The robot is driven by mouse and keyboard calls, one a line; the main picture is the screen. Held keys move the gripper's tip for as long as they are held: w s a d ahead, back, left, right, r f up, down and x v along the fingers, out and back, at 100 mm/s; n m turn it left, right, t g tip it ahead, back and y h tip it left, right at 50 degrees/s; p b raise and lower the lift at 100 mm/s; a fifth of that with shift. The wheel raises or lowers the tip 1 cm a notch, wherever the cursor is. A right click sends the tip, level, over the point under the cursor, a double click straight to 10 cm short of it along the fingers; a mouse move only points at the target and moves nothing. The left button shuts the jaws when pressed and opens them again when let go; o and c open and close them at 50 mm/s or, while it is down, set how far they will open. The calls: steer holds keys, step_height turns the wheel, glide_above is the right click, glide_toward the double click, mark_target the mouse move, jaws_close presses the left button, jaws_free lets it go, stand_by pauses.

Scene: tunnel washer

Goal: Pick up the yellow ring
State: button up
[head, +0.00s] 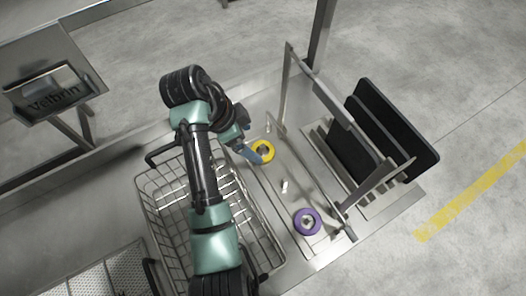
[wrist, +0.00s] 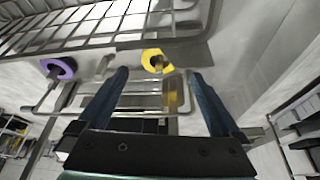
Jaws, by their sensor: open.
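The yellow ring (head: 263,151) lies on the metal surface just right of the wire basket in the head view. It also shows in the wrist view (wrist: 157,60), beyond and between my fingertips. My gripper (head: 254,158) is close beside the ring at its left, its blue fingers partly overlapping the ring's edge in the head view. In the wrist view the two blue fingers (wrist: 160,72) stand wide apart with nothing between them. I cannot tell whether a finger touches the ring.
A purple ring (head: 307,221) lies nearer on the same surface, with a small white piece (head: 284,186) between the rings. A wire basket (head: 160,207) stands left, under my arm. A metal frame (head: 323,88) and a rack of black plates (head: 392,130) stand at right.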

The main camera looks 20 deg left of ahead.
mark_target(260, 150)
steer(key=shift+x, duration=3.05)
steer(key=shift+s, duration=0.1)
steer(key=c, duration=1.3)
steer(key=shift+o, duration=0.2)
steer(key=shift+r, duration=0.1)
